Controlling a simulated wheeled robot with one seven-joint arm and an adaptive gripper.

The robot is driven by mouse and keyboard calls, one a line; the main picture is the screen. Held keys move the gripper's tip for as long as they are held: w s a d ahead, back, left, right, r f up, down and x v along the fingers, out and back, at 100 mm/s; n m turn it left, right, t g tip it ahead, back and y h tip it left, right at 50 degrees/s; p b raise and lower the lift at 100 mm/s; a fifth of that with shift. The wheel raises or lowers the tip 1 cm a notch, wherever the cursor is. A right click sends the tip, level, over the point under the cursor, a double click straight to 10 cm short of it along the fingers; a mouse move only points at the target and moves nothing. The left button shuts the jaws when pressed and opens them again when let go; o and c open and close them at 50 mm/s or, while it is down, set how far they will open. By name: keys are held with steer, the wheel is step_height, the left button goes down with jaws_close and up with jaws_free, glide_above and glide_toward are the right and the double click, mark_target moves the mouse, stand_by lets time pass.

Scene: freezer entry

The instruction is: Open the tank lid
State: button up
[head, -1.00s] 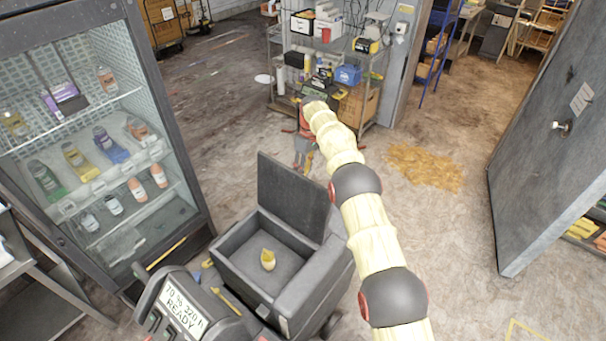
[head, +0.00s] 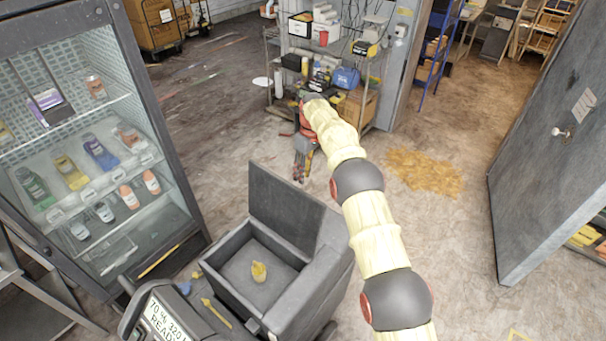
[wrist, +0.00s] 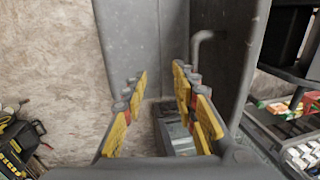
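The grey tank (head: 305,293) stands in the lower middle of the head view, its box open at the top. Its lid (head: 283,205) stands raised, tilted up at the far edge. A small yellow object (head: 259,272) sits inside on the tank's floor. My gripper (head: 300,176) hangs beyond the lid, fingers downward, apart from the lid in the picture. In the wrist view my gripper (wrist: 160,78) has two yellow-padded fingers spread apart with nothing held between them. Grey panels (wrist: 128,40) lie ahead of the fingers; I cannot tell which part they are.
A glass-fronted cabinet with bottles (head: 95,150) stands left of the tank. A loaded wire shelf (head: 325,80) is at the back. A heavy grey door (head: 550,150) stands at right. A yellow-brown patch (head: 425,172) marks the open floor between.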

steer(key=shift+w+d, duration=0.2)
steer(key=shift+w, duration=0.15)
steer(key=shift+s+r, duration=0.1)
stand_by(0.3)
step_height(320, 180, up, 7)
steer(key=w, duration=0.1)
steer(key=shift+w+d+r, duration=0.15)
steer(key=shift+d, duration=0.25)
steer(key=shift+c, duration=0.5)
